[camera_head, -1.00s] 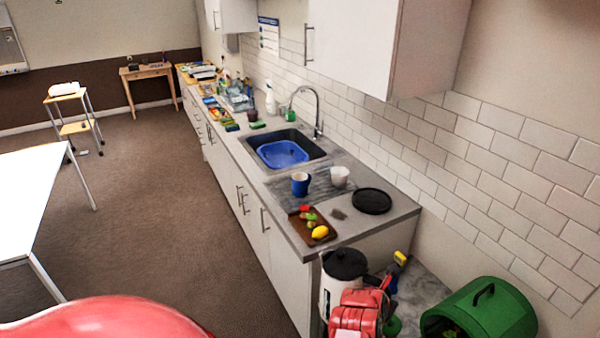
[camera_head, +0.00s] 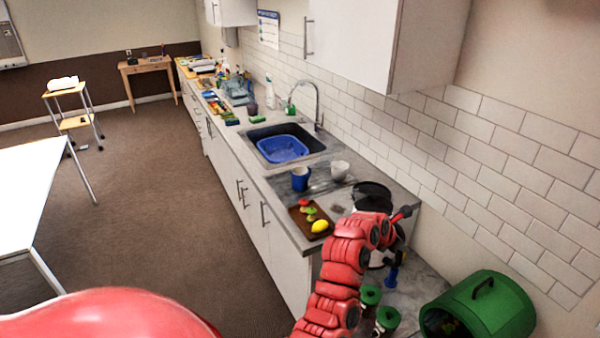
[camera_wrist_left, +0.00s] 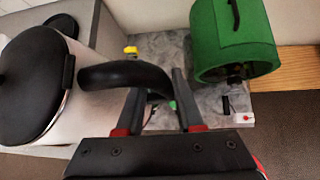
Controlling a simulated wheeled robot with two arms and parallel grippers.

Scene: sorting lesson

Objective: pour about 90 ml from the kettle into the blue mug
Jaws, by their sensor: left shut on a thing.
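The blue mug (camera_head: 300,179) stands upright on the drainer beside the sink. The white kettle with a black lid (camera_wrist_left: 35,85) fills the left of the left wrist view. Its black arched handle (camera_wrist_left: 125,76) runs between the fingers of my left gripper (camera_wrist_left: 160,85), which is shut on it. In the head view my red arm hides most of the kettle; its dark lid (camera_head: 373,202) shows above the arm, to the right of the mug and apart from it. The kettle's spout and the mug's inside cannot be made out. My right gripper is not in view.
A white cup (camera_head: 340,171) stands right next to the mug. A brown tray (camera_head: 298,213) with toy fruit lies in front of it. The sink holds a blue basin (camera_head: 283,150). A green bin (camera_head: 495,310) and green-topped jars (camera_head: 370,295) are at the lower right.

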